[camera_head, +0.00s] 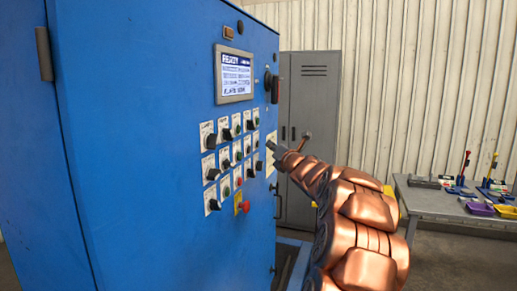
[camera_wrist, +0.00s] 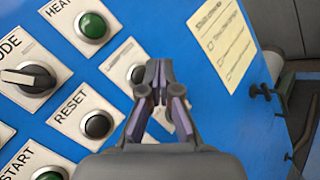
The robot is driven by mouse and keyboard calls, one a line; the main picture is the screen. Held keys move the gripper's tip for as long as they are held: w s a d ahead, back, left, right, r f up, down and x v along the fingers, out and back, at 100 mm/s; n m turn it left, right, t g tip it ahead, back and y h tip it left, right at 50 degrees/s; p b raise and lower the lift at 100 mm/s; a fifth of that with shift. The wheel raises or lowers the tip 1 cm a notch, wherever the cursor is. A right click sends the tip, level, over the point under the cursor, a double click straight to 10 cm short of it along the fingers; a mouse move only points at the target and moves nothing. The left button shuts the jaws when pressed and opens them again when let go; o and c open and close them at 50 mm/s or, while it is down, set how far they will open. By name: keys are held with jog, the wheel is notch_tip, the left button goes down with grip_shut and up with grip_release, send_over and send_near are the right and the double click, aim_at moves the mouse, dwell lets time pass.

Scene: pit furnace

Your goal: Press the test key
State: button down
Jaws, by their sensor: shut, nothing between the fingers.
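The blue control cabinet (camera_head: 150,140) carries a panel of labelled knobs and buttons. In the wrist view, a white plate (camera_wrist: 120,58) with a dark button (camera_wrist: 137,74) lies behind my fingers; its label is mostly hidden, so I cannot read whether it is the test key. To its left is a black RESET button (camera_wrist: 97,126). My gripper (camera_wrist: 157,72) is shut and empty, its tips overlapping that plate's right side in the picture. Contact cannot be told. In the head view my gripper (camera_head: 271,148) is at the panel's right side.
Green buttons labelled HEAT (camera_wrist: 93,26) and START (camera_wrist: 50,175), and a MODE knob (camera_wrist: 30,78), sit close by. A yellow note (camera_wrist: 224,40) is on the right. A screen (camera_head: 234,74) reads READY. A red mushroom button (camera_head: 244,207) is lower down. A grey workbench (camera_head: 440,205) stands at right.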

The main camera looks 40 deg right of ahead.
jog(key=shift+w+a, duration=0.3)
jog(key=shift+w, duration=0.2)
jog(key=shift+w+a+b, duration=0.35)
jog(key=shift+w+b, duration=0.4)
jog(key=shift+b, duration=0.35)
dwell(1.6)
jog(key=shift+s, duration=0.15)
dwell(0.3)
jog(key=shift+s+d, duration=0.3)
jog(key=shift+s, duration=0.25)
jog(key=shift+s+d, duration=0.1)
jog(key=s, duration=0.1)
jog(key=s+d, duration=0.1)
jog(key=s, duration=0.1)
jog(key=s+d, duration=0.1)
jog(key=shift+s+d, duration=0.1)
jog(key=shift+s, duration=0.05)
dwell(0.3)
dwell(0.9)
